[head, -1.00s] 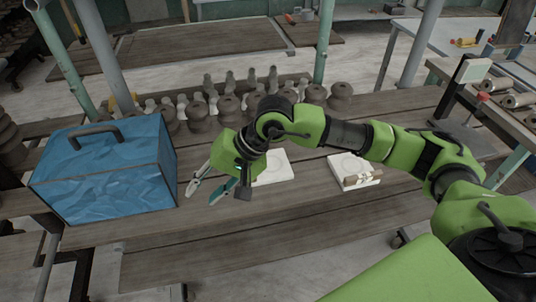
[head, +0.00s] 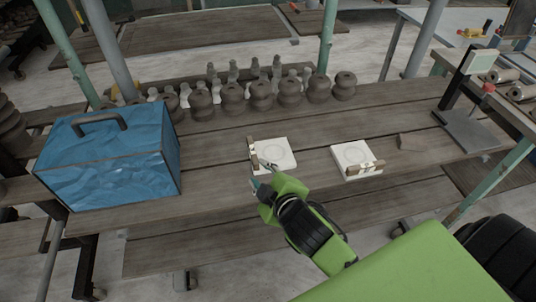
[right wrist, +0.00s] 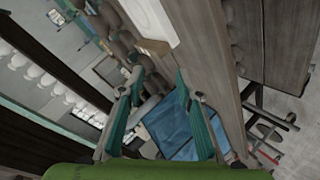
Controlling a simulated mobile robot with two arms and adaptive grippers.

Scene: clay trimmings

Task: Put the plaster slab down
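Two white square plaster slabs, each with a round mark, lie on the wooden table in the head view. The left slab (head: 278,152) has a brown strip (head: 252,147) along its left edge. The right slab (head: 350,154) has a brown strip (head: 366,170) at its front right edge. My right gripper (head: 260,172) is at the front left corner of the left slab; I cannot tell whether it touches. In the right wrist view its fingers (right wrist: 158,82) are apart with nothing between them, and a white slab (right wrist: 153,18) shows beyond. My left gripper is out of view.
A blue box (head: 108,165) with a handle stands at the table's left. Several brown and white turned pieces (head: 232,97) line the back. A brown block (head: 411,142) lies right of the slabs, near a dark stand (head: 468,130). Bare planks lie in front.

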